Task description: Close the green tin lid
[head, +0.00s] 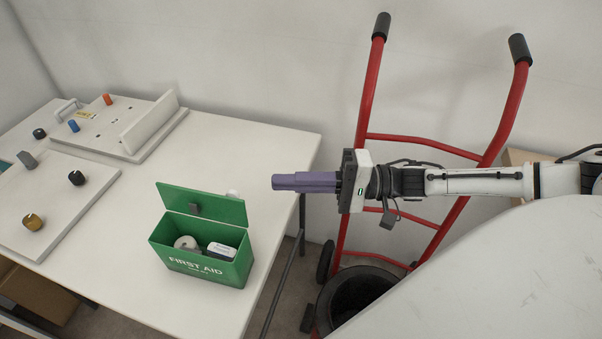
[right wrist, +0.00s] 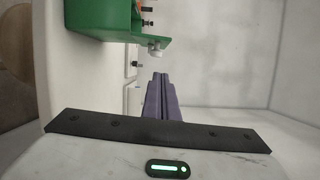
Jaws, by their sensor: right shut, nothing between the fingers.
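The green first aid tin (head: 200,258) stands on the white table, with "FIRST AID" on its front. Its green lid (head: 202,202) is open, standing up and tilted back from the rear edge, with a small dark latch on it. Inside lie a white roll and a white box. My right gripper (head: 275,182) is to the right of the lid, apart from it, with its purple fingers shut and empty, pointing left. In the right wrist view the fingers (right wrist: 160,78) are together, and part of the green tin (right wrist: 105,20) shows at the top. My left gripper is not in view.
The white table (head: 135,262) has clear room around the tin. Panels with knobs (head: 55,200) fill the table's left side. A red hand truck (head: 420,140) stands behind my right arm.

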